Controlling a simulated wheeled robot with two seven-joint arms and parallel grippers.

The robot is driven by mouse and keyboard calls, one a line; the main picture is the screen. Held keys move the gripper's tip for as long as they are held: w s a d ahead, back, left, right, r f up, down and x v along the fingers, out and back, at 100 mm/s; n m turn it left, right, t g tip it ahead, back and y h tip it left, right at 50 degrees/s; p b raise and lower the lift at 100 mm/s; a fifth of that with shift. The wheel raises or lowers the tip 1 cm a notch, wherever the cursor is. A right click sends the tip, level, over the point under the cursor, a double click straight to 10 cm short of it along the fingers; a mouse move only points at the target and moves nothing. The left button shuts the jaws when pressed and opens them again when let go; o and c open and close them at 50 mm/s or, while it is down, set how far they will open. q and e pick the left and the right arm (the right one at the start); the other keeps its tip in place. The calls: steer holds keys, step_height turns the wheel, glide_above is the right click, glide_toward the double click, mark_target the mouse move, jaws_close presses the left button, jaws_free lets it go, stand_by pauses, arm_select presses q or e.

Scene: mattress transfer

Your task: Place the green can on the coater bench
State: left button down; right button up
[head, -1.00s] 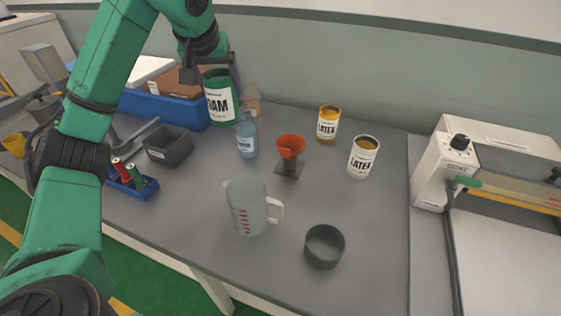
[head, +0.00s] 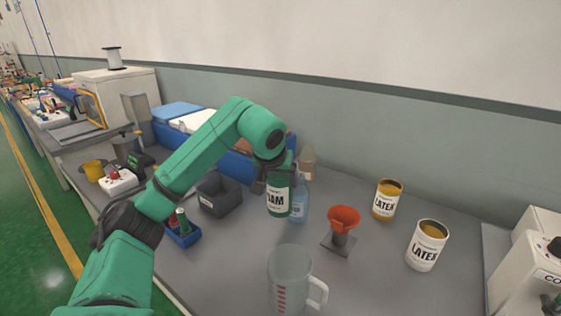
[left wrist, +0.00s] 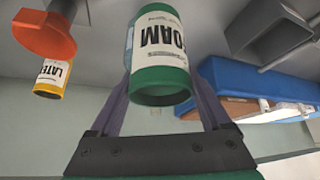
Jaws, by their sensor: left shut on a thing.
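The green can (head: 278,199), with a white label reading "FOAM", is upright in my left gripper (head: 273,174) in the head view. In the left wrist view the can (left wrist: 160,58) sits between the two fingers of the left gripper, which is shut on it. In the head view it partly overlaps a blue bottle (head: 299,204); I cannot tell its height above the table. A white machine (head: 527,270) marked "CO", cut off at the right edge, appears to stand at the coater bench. My right gripper is not in view.
A red-orange funnel on a stand (head: 343,219), a yellow latex can (head: 387,200), a white latex can (head: 426,247) and a clear jug (head: 289,279) stand on the grey table. A dark tray (head: 219,197) and a blue bin (head: 233,163) lie left of the green can.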

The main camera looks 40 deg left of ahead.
mark_target(280, 202)
arm_select(q)
step_height(280, 202, down, 8)
steer(key=shift+r, duration=0.1)
steer(key=shift+b, duration=0.3)
jaws_free()
steer(key=shift+s+d+r, duration=0.1)
steer(key=shift+s+r, duration=0.05)
steer(key=shift+r, duration=0.2)
steer(key=v, duration=1.1)
steer(key=shift+s+r, duration=0.1)
